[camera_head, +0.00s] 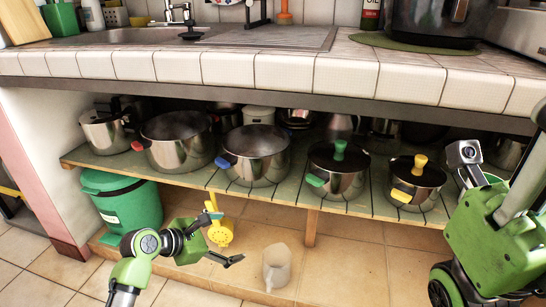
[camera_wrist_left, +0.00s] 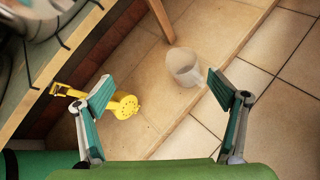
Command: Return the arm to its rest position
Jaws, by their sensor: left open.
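My left arm (camera_head: 135,262) comes in from the lower left in the head view, low in front of the shelf. My left gripper (camera_head: 224,240) points right, with its fingers spread wide and nothing between them. The left wrist view also shows the two teal-padded fingers (camera_wrist_left: 161,88) apart and empty, above the tiled floor. Green parts of my body (camera_head: 490,245) fill the right edge of the head view. No right gripper fingers show.
A shelf (camera_head: 310,208) carries several steel pots under a tiled counter (camera_head: 290,70). A green bin (camera_head: 122,203) stands left of my gripper. A yellow perforated item (camera_head: 221,234) is by the fingers, and a pale jug (camera_head: 277,268) stands to the right. Tiled floor lies in front.

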